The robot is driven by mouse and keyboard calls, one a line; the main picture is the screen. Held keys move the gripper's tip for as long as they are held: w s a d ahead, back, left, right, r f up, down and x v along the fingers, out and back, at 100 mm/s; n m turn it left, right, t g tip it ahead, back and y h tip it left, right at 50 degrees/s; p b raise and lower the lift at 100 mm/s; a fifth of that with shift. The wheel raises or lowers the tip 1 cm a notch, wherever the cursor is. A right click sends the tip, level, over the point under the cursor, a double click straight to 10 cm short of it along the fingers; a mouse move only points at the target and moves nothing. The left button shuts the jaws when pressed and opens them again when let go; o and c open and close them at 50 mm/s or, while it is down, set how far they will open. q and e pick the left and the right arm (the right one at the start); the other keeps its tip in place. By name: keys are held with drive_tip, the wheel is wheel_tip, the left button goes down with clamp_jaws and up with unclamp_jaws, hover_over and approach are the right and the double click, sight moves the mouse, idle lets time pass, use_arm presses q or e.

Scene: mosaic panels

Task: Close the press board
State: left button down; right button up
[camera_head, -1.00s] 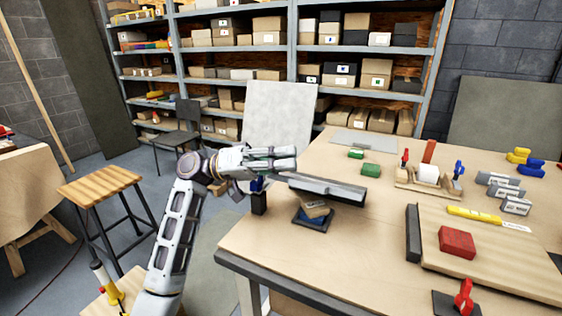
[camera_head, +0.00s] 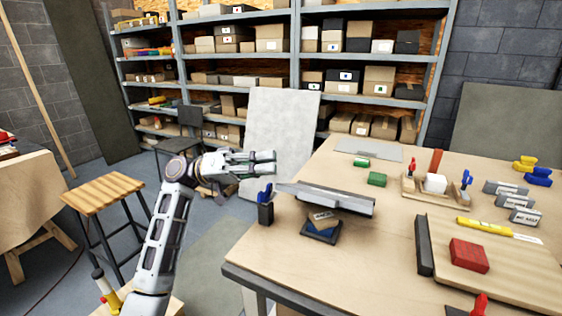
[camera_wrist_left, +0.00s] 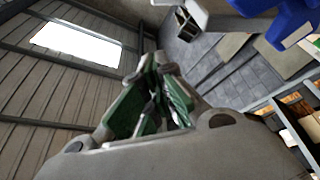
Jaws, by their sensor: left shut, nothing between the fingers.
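A grey flat plate (camera_head: 335,199), which looks like the press board, lies nearly level above a small blue base (camera_head: 320,236) near the left table edge. A tan block (camera_head: 322,220) sits between them, so the plate and base are apart at the front. A blue-handled part in a dark holder (camera_head: 265,213) stands at the plate's left. My left gripper (camera_head: 268,161) is shut and empty, above and left of the plate, not touching it. Its green-padded fingers also show in the left wrist view (camera_wrist_left: 160,100). My right gripper is not in view.
The wooden table (camera_head: 290,255) carries green blocks (camera_head: 376,179), a wooden rack (camera_head: 433,192), a red block (camera_head: 468,255) on a wooden board (camera_head: 510,270), and grey blocks at right. A stool (camera_head: 103,192) stands left. Shelves line the back.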

use_arm(q)
drive_tip(key=shift+v, duration=1.35)
drive_tip(key=shift+f, duration=0.1)
